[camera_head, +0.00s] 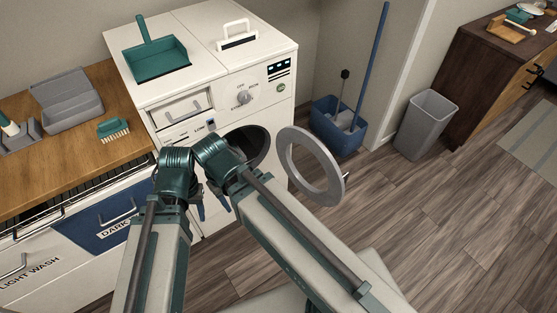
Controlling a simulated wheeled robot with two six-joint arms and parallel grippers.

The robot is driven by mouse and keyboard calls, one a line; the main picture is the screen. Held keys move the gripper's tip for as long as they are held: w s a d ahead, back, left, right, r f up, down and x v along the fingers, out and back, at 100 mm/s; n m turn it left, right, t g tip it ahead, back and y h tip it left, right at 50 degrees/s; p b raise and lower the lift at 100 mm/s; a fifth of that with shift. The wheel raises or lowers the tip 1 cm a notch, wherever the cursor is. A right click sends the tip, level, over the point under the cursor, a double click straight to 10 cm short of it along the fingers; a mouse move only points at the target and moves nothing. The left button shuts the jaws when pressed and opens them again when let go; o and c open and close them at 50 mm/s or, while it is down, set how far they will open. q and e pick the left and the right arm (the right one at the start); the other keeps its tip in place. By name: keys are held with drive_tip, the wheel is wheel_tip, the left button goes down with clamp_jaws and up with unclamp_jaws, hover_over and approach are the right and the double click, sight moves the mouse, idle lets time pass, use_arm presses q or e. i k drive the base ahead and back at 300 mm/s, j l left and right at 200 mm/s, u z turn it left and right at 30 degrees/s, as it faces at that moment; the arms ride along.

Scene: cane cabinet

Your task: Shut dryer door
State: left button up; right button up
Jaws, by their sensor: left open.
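The dryer (205,112) is a white front-loading machine at the top centre. Its round door (298,180), a grey ring with a see-through middle, stands open, swung out to the right of the dark drum opening (262,147). My left gripper (212,206) is in front of the dryer's lower front, left of the door and apart from it. Its dark teal fingers are spread and hold nothing. My right arm (290,225) crosses in front of the dryer and below the door; its gripper cannot be made out.
A teal dustpan (157,62) lies on the dryer. A wooden counter (70,165) with a brush (114,130) and grey bins is at left, above pull-out hampers. A blue bucket (325,137) and grey trash bin (424,125) stand right. Floor right of the door is clear.

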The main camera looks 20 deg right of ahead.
sight(335, 194)
drive_tip(key=l+u, duration=0.4)
drive_tip(key=l, duration=0.2)
drive_tip(key=l+u, duration=0.45)
drive_tip(key=l, duration=0.15)
drive_tip(key=l+u, duration=0.4)
drive_tip(key=l, duration=0.2)
drive_tip(key=k+l, duration=0.1)
drive_tip(key=l, duration=0.3)
drive_tip(key=k+l, duration=0.15)
drive_tip(key=l, duration=0.3)
drive_tip(key=k+l+u, duration=0.1)
drive_tip(key=l, duration=0.3)
drive_tip(key=k+l, duration=0.15)
drive_tip(key=l, duration=0.25)
drive_tip(key=k+l, duration=0.15)
drive_tip(key=l, duration=0.25)
drive_tip(key=k+u, duration=0.25)
drive_tip(key=k, duration=0.3)
